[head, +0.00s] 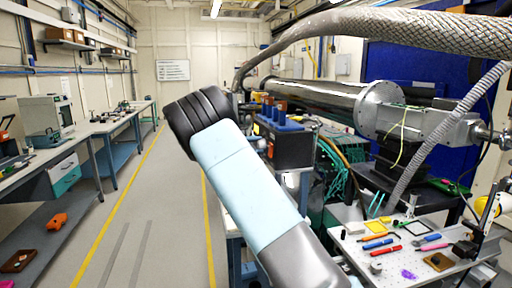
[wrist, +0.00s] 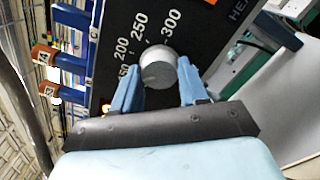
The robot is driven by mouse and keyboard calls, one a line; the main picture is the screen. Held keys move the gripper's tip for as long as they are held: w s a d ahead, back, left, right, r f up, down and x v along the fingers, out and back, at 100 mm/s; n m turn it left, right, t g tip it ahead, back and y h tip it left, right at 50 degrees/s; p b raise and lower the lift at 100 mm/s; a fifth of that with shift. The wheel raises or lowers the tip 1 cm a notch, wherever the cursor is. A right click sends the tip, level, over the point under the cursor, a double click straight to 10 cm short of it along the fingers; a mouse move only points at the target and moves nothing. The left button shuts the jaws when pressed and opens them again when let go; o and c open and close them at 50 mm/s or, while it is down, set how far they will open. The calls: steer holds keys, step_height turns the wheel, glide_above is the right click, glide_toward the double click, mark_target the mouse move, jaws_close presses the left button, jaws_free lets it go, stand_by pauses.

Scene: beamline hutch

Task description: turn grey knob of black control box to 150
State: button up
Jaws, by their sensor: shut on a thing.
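The black control box (wrist: 197,30) fills the upper middle of the wrist view, its panel tilted. White dial numbers 300, 250 and 200 show on it, with another partly hidden below 200. The round grey knob (wrist: 158,70) sits between the two blue fingers of my gripper (wrist: 158,82), which is shut on it from both sides. I cannot make out a pointer mark on the knob. In the head view a dark box (head: 292,147) with blue and brown plugs on top stands behind my arm; my gripper is not visible there.
Blue plugs with brown numbered caps (wrist: 45,54) stick out left of the panel. A steel beam pipe (head: 320,95) lies right of my arm, and a tool-strewn table (head: 405,265) is at front right.

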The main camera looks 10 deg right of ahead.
steer(key=shift+f, duration=0.15)
steer(key=o, duration=1.1)
steer(key=shift+c, duration=0.2)
steer(key=shift+a, duration=0.1)
steer(key=a, duration=1.3)
steer(key=shift+a, duration=0.3)
steer(key=shift+w+f, duration=0.1)
